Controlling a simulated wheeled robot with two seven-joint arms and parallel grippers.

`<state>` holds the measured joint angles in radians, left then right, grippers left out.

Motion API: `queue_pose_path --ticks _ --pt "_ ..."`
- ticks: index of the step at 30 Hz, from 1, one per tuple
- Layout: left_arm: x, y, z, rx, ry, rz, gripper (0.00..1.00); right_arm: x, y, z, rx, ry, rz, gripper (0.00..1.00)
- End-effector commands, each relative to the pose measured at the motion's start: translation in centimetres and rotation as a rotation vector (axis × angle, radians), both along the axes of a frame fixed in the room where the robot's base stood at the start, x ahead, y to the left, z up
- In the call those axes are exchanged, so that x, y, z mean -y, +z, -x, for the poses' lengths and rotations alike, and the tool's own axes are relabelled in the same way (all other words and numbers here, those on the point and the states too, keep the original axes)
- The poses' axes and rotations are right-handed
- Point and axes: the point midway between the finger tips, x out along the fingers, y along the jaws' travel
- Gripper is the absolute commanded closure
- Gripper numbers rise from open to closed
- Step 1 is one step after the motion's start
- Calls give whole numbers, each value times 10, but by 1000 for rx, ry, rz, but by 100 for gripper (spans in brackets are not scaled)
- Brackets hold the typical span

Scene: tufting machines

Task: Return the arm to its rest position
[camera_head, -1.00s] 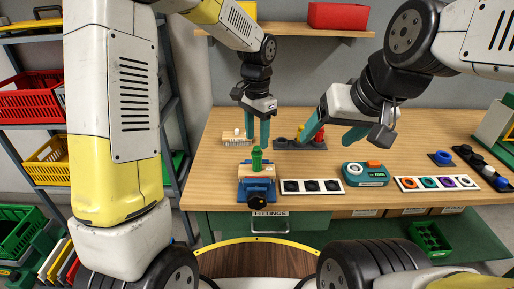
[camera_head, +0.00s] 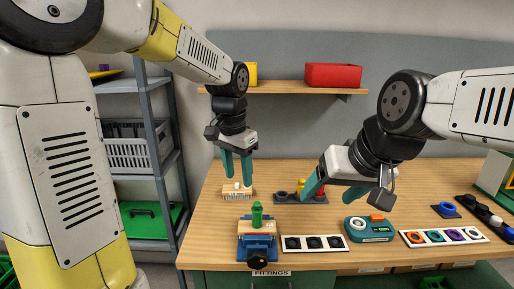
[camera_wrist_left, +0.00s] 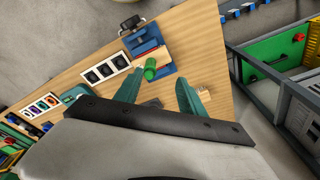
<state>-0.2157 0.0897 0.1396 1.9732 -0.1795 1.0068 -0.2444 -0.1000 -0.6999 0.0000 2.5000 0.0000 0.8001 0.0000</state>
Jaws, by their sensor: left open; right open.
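My left gripper (camera_head: 237,168) is open and empty, with its teal fingers pointing down above the back left of the table, near a small wooden block with white pieces (camera_head: 237,191). Its fingers also show in the left wrist view (camera_wrist_left: 158,100), apart, with nothing between them. My right gripper (camera_head: 330,190) is open and empty, low over the table beside a dark tray with red and yellow pieces (camera_head: 300,197). The wooden table (camera_head: 215,225) lies under both.
A blue vise (camera_head: 257,245) with a green piece (camera_head: 257,214) on top stands at the front left. Beside it are a strip with black rings (camera_head: 314,243), a teal device (camera_head: 368,229) and a strip with coloured rings (camera_head: 443,237). A shelf with a red bin (camera_head: 333,75) hangs behind.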

Motion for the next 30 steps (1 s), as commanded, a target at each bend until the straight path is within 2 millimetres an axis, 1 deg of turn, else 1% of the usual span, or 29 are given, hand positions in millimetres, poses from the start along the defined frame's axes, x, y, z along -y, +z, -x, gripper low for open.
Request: queue_pose_path --ticks 1,5,6,9,12,15,18,21,30 --pt "-15 14 15 38 59 23 53 0 0 0 0 0 0 27" --pt "-43 34 52 116 201 89 53 0 0 0 0 0 0 27" --pt "-51 38 63 139 244 111 53 0 0 0 0 0 0 27" --pt "-68 45 92 197 351 173 53 0 0 0 0 0 0 27" --pt "-80 48 118 248 445 232 53 0 0 0 0 0 0 27" --pt "-88 47 137 288 517 284 53 0 0 0 0 0 0 27" --pt "-92 45 149 314 566 321 53 0 0 0 0 0 0 27" --pt "-93 44 155 325 587 339 53 0 0 0 0 0 0 27" --pt "-94 43 156 327 594 343 53 0 0 0 0 0 0 27"
